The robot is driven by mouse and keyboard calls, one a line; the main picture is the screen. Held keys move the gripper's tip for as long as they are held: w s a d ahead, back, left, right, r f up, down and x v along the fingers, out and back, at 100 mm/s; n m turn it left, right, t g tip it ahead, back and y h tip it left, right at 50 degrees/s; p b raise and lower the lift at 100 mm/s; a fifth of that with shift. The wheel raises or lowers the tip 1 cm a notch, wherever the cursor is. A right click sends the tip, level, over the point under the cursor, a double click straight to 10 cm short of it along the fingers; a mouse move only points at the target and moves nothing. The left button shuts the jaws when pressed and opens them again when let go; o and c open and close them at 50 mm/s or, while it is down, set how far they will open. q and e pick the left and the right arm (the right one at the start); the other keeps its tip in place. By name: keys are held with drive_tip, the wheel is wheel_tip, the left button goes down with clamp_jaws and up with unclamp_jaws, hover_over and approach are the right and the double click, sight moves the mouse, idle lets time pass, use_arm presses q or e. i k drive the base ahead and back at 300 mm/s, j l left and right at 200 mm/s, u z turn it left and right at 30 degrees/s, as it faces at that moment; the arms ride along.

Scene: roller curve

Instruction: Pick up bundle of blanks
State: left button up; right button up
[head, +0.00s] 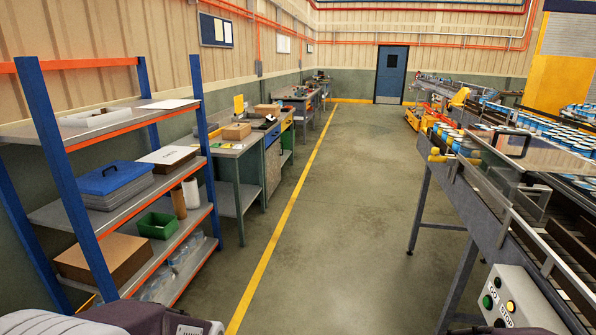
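I cannot tell for sure which thing is the bundle of blanks. On the middle shelf of the rack at the left lies a stack of flat grey sheets (118,194) with a blue piece with a handle (110,177) on top. Beside it is a flat white-topped piece (168,155). A brown cardboard piece (108,258) lies on the shelf below. Neither of my grippers is in view.
The blue-and-orange shelf rack (45,120) also holds a green bin (157,225) and a white roll (191,192). Workbenches (225,148) line the left wall. A conveyor (470,170) with a control box (512,298) stands right. The floor (345,200) between is clear.

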sight(169, 155)
drive_tip(key=i+l, duration=0.1)
drive_tip(key=i, duration=0.55)
drive_tip(key=i+l+u, duration=0.1)
drive_tip(key=i, duration=0.55)
drive_tip(key=i+l, duration=0.1)
drive_tip(key=i, duration=0.5)
drive_tip(key=i+l+u, duration=0.1)
drive_tip(key=i, duration=0.55)
drive_tip(key=i+j+u, duration=0.1)
drive_tip(key=i+u, duration=0.2)
drive_tip(key=u, duration=0.15)
drive_tip(key=i+u, duration=0.3)
drive_tip(key=u, duration=0.2)
drive_tip(key=i+l+u, duration=0.15)
drive_tip(key=i+u, duration=0.15)
drive_tip(key=u, duration=0.15)
drive_tip(key=i+l+u, duration=0.25)
drive_tip(key=u, duration=0.25)
drive_tip(key=i+l+u, duration=0.25)
drive_tip(key=u, duration=0.2)
drive_tip(key=i+l+u, duration=0.15)
drive_tip(key=l+u, duration=0.3)
drive_tip(key=i+l+u, duration=0.25)
drive_tip(key=l+u, duration=0.25)
drive_tip(key=l, duration=0.25)
drive_tip(key=i+l+u, duration=0.1)
drive_tip(key=l+u, duration=0.35)
drive_tip(key=l, duration=0.3)
drive_tip(key=l+u, duration=0.5)
drive_tip(key=l, duration=0.25)
